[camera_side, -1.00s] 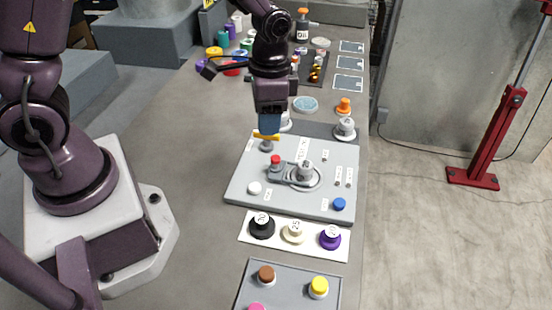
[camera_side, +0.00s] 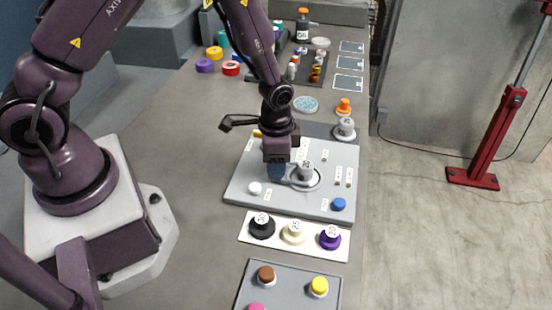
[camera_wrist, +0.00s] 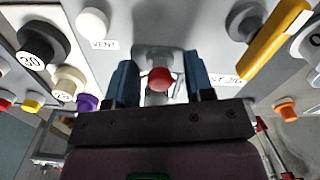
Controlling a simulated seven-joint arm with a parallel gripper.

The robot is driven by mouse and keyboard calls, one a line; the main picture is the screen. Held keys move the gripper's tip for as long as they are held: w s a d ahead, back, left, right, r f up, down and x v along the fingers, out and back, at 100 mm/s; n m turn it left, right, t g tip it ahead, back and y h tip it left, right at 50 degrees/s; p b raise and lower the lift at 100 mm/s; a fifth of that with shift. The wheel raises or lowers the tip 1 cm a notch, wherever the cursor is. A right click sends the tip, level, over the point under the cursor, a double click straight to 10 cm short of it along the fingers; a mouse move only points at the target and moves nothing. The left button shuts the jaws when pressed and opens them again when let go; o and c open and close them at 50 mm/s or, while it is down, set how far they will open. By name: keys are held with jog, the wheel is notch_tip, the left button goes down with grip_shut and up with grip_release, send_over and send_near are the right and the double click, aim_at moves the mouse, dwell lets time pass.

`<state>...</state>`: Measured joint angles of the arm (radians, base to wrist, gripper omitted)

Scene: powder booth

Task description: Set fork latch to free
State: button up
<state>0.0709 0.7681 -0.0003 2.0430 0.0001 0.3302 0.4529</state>
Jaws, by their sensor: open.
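A light grey panel (camera_side: 322,206) lies on the table and carries the task's fittings. In the wrist view a red knob (camera_wrist: 160,79) on a grey mount stands between the blue fingers of my gripper (camera_wrist: 162,72). The fingers are open, one on each side, with gaps to the knob. In the side view my gripper (camera_side: 276,172) points down over the panel and hides the red knob. A grey capped post (camera_side: 305,168) stands on an oval ring just right of it. I cannot read any "free" marking or tell the latch's setting.
A white knob (camera_side: 254,188) labelled VENT, a blue knob (camera_side: 339,204) and a yellow lever (camera_wrist: 272,42) are also on the panel. A strip with black (camera_side: 261,226), cream (camera_side: 294,232) and purple (camera_side: 330,237) knobs lies in front. Grey capped parts stand behind.

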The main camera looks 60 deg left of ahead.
jog(key=shift+f, duration=0.15)
grip_shut()
jog(key=shift+s+a, duration=2.1)
jog(key=shift+a, duration=0.05)
grip_release()
notch_tip(320, 180, up, 13)
